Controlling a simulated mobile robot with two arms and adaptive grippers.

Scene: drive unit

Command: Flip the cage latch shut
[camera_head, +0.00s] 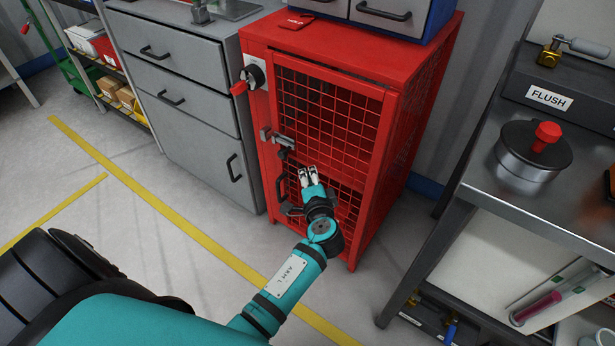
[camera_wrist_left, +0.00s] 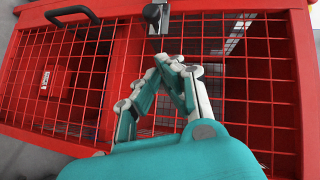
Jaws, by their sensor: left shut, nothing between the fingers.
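The red cage (camera_head: 410,95) stands on the floor with a mesh door (camera_head: 335,115) at its front. The latch (camera_head: 278,138), a grey metal piece with a dark grip, sits at the door's left edge about halfway up. In the left wrist view the latch (camera_wrist_left: 155,14) shows at the top centre, partly cut off. My left gripper (camera_head: 308,176) is shut and empty in front of the door, below and right of the latch. In the wrist view its fingertips (camera_wrist_left: 170,64) meet just short of the latch, apart from it. My right gripper is not in view.
A black door handle (camera_head: 281,188) is below the latch, close to my left gripper. A red rotary switch (camera_head: 240,88) sticks out at the upper left. Grey drawers (camera_head: 175,98) stand left of the cage. A metal bench (camera_head: 480,185) stands to the right.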

